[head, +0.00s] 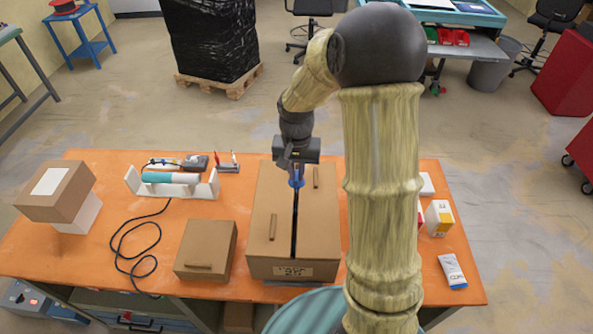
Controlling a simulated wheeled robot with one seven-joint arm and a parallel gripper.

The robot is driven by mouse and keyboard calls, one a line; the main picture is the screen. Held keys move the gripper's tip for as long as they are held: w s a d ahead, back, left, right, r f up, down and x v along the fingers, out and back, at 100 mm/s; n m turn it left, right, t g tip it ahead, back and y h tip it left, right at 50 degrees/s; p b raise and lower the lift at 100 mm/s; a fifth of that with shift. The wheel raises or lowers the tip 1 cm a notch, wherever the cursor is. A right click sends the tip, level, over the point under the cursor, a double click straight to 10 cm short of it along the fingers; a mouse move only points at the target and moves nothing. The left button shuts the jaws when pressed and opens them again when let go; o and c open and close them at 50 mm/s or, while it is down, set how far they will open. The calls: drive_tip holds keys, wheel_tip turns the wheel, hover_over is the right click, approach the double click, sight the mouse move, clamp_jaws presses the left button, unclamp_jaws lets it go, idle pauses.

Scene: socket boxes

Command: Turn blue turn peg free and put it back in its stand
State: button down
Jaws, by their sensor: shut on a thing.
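The blue turn peg (297,180) shows as a small blue piece at the far end of the top of a large cardboard box (265,262), by a dark slot. My gripper (297,168) is shut on the peg from above. How deep the peg sits in the box is hidden. A white stand (207,190) is on the table to the left, with a teal cylinder (168,178) lying across it. I cannot tell whether this is the peg's own stand.
The orange table (185,237) also bears a smaller box (205,250), stacked boxes (55,190), a black cable (122,240), tools behind the white stand, and small packets (452,271) at right. My arm hides part of the table's right side.

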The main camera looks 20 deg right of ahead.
sight(296, 175)
drive_tip(key=shift+r+p, duration=1.95)
drive_tip(key=shift+r, duration=0.6)
drive_tip(key=shift+f, duration=0.1)
